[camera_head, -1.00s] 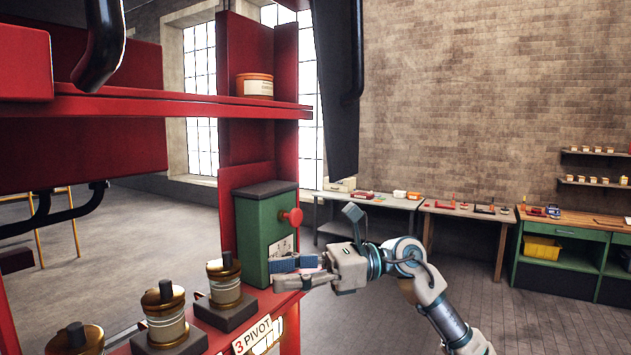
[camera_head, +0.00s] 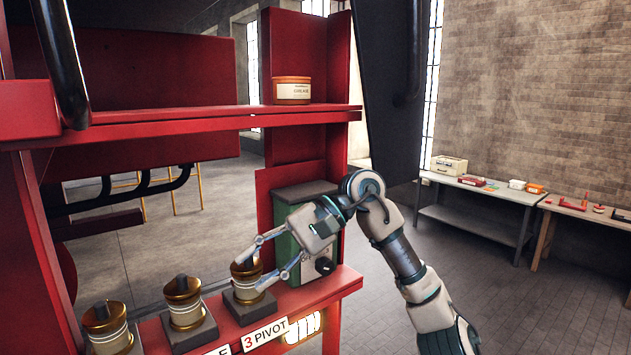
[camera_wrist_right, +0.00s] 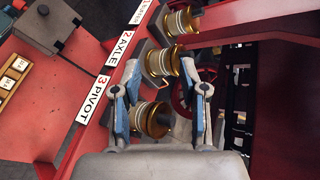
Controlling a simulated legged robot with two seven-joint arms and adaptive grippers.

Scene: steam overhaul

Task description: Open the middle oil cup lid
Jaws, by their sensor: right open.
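Three brass oil cups with dark knobs on their lids stand in a row on the red ledge: the left cup (camera_head: 110,328), the middle cup (camera_head: 184,308) and the right cup (camera_head: 247,290). All three lids look seated. The middle cup (camera_wrist_right: 160,62) is beside the "2 AXLE" label in the right wrist view. My right gripper (camera_head: 260,263) is open at the right cup, above the "3 PIVOT" label. In the wrist view the right cup (camera_wrist_right: 150,118) shows between the fingers, and the tips point towards the middle cup. Contact is unclear. My left gripper is not in view.
A green box (camera_head: 290,245), partly hidden by my right arm, stands right of the cups. A red shelf (camera_head: 200,122) with a grease tin (camera_head: 292,90) runs above them. A dark hanging panel (camera_head: 385,80) is close to the arm. The floor at right is open.

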